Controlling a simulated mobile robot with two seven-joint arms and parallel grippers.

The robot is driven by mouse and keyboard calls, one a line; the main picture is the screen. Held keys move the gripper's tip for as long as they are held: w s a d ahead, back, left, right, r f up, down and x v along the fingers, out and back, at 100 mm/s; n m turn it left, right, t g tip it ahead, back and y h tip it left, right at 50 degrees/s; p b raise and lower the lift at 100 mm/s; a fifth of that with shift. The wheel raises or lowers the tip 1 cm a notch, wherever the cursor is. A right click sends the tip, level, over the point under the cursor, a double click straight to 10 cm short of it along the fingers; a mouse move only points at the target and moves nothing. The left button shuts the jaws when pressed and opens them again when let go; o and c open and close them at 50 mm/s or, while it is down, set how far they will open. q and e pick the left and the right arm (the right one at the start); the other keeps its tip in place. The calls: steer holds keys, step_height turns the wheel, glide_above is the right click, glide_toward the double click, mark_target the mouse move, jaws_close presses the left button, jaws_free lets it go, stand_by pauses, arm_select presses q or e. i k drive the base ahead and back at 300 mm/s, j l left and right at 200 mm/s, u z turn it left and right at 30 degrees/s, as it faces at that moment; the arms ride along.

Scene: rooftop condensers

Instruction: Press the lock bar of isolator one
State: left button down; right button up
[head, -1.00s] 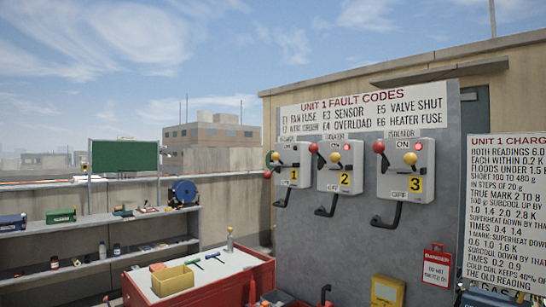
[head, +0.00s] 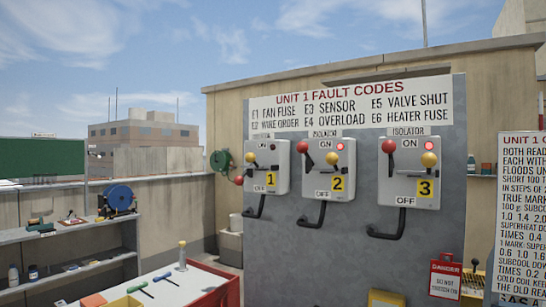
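Isolator one (head: 282,172) is the leftmost grey box on the panel, marked with a yellow 1. Its black bar (head: 254,211) hangs bent below the box; I take this as the lock bar. A red knob (head: 238,180) sits at the box's left side, lower than the red knobs on the other isolators. Neither of my grippers is in view, and nothing touches the bar.
Isolator two (head: 348,187) and isolator three (head: 414,190) stand to the right with lit red lamps. A danger sign (head: 445,279) hangs lower right. A red-edged bench (head: 222,294) with tools and a shelf (head: 70,231) are left. Space before isolator one looks clear.

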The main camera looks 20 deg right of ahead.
mark_target(250, 158)
steer(key=i+j+z, duration=0.2)
steer(key=z, duration=0.15)
steer(key=i+j+z, duration=0.15)
steer(key=j+z, duration=0.2)
steer(key=i+j+z, duration=0.15)
steer(key=j+z, duration=0.6)
steer(key=i+j, duration=0.05)
steer(key=j, duration=0.05)
